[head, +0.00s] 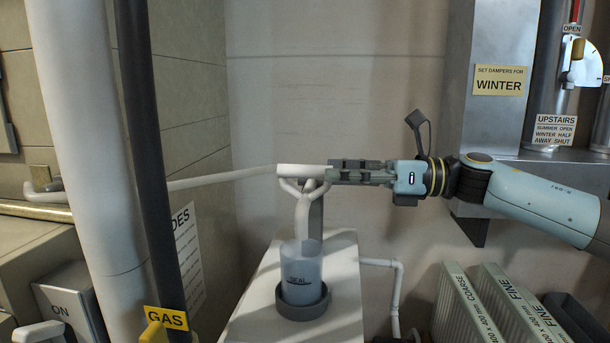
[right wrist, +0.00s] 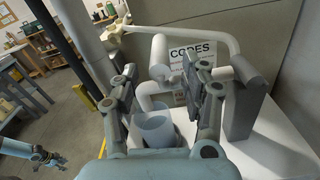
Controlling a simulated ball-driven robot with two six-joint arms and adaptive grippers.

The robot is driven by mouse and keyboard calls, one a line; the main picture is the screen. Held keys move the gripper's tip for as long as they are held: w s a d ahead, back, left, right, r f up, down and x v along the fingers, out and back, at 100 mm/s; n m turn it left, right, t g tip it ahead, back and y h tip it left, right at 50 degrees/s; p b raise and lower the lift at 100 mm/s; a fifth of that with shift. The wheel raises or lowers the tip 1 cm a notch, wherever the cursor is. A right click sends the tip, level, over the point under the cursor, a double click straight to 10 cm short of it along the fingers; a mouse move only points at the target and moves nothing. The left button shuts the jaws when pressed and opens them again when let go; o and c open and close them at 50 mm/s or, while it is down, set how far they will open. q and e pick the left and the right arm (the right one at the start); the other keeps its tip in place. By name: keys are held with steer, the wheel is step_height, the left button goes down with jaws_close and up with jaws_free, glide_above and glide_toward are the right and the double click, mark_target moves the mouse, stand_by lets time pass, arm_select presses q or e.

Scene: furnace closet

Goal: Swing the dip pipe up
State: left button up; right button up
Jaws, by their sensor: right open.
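The white dip pipe (head: 302,212) hangs down from a white horizontal fitting (head: 300,170) into a clear cup marked SEAL (head: 301,265). In the right wrist view the pipe (right wrist: 150,92) curves down to the cup (right wrist: 153,131). My right gripper (head: 331,170) comes in level from the right, its fingertips at the fitting's right end. In the right wrist view its open fingers (right wrist: 165,85) stand either side of the pipe; I cannot tell whether they touch it. What looks like my left gripper (right wrist: 45,156) is small at the lower left, away from the pipe.
A grey post (head: 316,213) stands close behind the pipe on a white cabinet top (head: 340,288). A thick white pipe (head: 82,130) and dark GAS pipe (head: 150,140) rise at left. Filter boxes (head: 490,305) stand lower right. A metal duct (head: 500,70) is upper right.

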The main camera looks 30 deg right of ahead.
mark_target(305, 172)
steer(key=x, duration=0.6)
jaws_close()
stand_by(0.3)
